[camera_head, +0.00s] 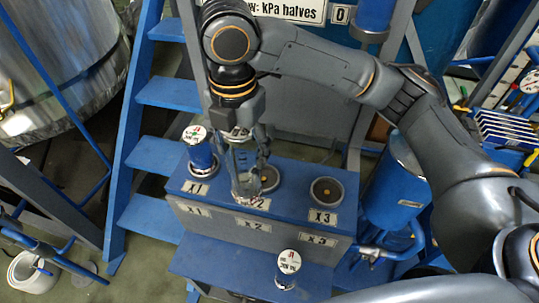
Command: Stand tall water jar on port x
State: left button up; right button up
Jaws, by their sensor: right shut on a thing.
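My right gripper (240,112) points down and is shut on a tall clear jar (244,172) near its lid. The jar is upright, and its lower end appears in front and to the left of the round port X2 (270,180), partly covering the port's label. I cannot tell whether its base touches the blue bench top (295,196). Port X3 (327,190) is empty, with a yellow dot in its middle. My left gripper is not in view.
Blue steps (160,153) rise at left. A blue drum (396,185) stands right of the bench. A white bucket (32,272) is on the floor at lower left.

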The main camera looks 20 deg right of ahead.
pick_arm(q)
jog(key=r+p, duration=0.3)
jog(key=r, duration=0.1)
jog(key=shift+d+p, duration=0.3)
jog(key=shift+p, duration=0.1)
pick_arm(e)
jog(key=w+d+f, duration=0.6)
jog(key=w+f, duration=0.3)
jog(key=f, duration=0.3)
jog(key=shift+w+d, duration=0.35)
jog(key=shift+d, duration=0.05)
jog(key=o, duration=1.9)
jog(key=shift+f, duration=0.1)
pick_arm(q)
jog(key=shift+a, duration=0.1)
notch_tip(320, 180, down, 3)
jog(key=b, duration=0.2)
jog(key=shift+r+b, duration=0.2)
jog(key=shift+b, duration=0.15)
pick_arm(e)
notch_tip(320, 180, up, 12)
jog(key=shift+r, duration=0.1)
